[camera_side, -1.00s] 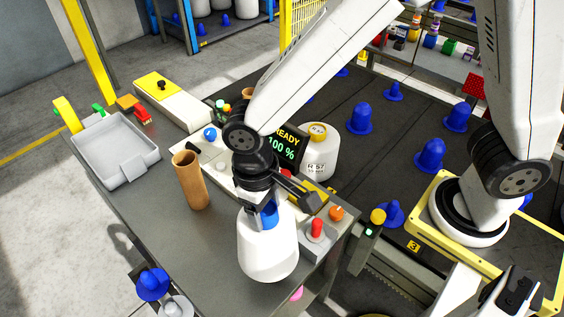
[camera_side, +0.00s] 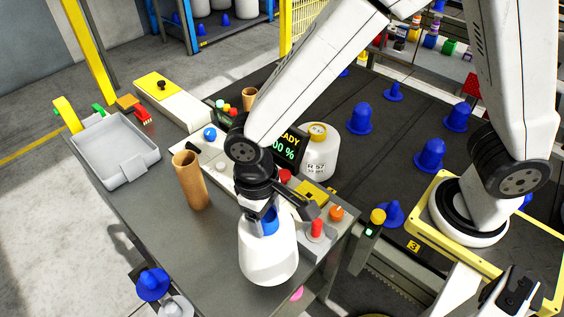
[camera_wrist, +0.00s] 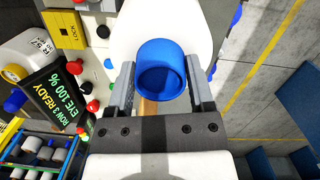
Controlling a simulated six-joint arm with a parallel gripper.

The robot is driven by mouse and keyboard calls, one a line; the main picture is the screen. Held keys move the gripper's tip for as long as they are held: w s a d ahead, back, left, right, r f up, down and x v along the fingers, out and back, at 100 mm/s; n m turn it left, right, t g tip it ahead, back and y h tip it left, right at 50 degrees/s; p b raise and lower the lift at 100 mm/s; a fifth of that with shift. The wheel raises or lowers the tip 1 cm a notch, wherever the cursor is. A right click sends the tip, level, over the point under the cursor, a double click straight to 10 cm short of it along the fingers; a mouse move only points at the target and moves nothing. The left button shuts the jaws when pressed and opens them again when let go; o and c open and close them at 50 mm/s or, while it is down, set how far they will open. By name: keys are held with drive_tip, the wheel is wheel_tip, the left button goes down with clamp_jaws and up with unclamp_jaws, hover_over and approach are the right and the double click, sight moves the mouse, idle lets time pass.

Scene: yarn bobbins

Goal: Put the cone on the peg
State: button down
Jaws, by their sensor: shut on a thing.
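The cone (camera_side: 268,255) is a white yarn bobbin with a blue tube end (camera_side: 269,222) at its top. My gripper (camera_side: 262,212) is shut on this blue end, and the cone hangs roughly upright at the front of the grey table. In the wrist view my gripper (camera_wrist: 160,85) has a finger on each side of the blue tube (camera_wrist: 161,68), with the white yarn (camera_wrist: 180,20) behind it. Several blue pegs stand on the dark panel at right, such as one peg (camera_side: 360,119); another blue peg (camera_side: 152,284) is at lower left. The cone's underside is hidden.
A brown cardboard tube (camera_side: 190,180) stands on the table left of the cone. A grey tray (camera_side: 113,152) is at the far left.

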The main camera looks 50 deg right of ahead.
drive_tip(key=shift+f, duration=4.25)
unclamp_jaws()
drive_tip(key=shift+w+r, duration=0.25)
drive_tip(key=shift+r, duration=1.7)
drive_tip(key=shift+w+r, duration=0.2)
drive_tip(key=shift+r, duration=1.75)
drive_tip(key=d+r+m+t, duration=0.1)
drive_tip(key=d+r+t, duration=0.1)
drive_tip(key=d, duration=0.9)
drive_tip(key=d+r+m+t, duration=0.1)
drive_tip(key=d+r+t, duration=0.1)
drive_tip(key=d, duration=0.9)
drive_tip(key=shift+d+r+m, duration=0.25)
drive_tip(key=shift+m, duration=0.05)
